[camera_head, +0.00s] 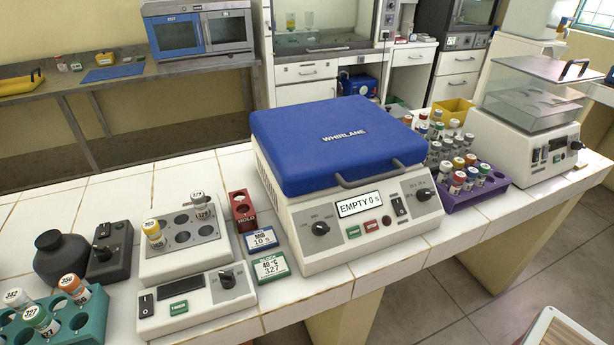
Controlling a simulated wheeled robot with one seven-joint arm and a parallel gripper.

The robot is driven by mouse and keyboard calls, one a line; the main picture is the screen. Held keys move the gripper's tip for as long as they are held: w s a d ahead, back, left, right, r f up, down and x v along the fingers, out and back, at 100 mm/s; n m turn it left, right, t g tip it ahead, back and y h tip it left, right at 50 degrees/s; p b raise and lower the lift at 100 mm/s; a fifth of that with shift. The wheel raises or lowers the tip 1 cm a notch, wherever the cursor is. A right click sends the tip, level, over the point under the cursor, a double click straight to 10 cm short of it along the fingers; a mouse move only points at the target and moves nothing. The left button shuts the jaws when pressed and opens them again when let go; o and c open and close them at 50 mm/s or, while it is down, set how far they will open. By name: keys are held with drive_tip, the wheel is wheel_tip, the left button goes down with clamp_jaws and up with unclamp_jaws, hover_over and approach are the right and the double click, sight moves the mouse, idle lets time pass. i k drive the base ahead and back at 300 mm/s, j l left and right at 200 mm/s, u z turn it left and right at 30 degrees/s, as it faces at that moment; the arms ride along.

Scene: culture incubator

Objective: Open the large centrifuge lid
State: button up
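The large centrifuge (372,217) stands in the middle of the white tiled bench. Its blue lid (335,141), marked WHIRLANE, is closed flat over the cream body. A grey handle (382,174) curves out from the lid's front edge, above the control panel. The inside of the centrifuge is hidden by the lid. My gripper is not in view.
Right of the centrifuge, a purple rack (490,186) holds several tubes, close beside it. Farther right stands a device with a clear cover (530,88). To the left are a heating block (181,241), a red holder (241,209) and small cards. The air above the lid is clear.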

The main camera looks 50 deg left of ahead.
sight(310, 147)
drive_tip(key=j+u, duration=0.1)
drive_tip(key=u, duration=1.85)
drive_tip(key=k+z, duration=0.05)
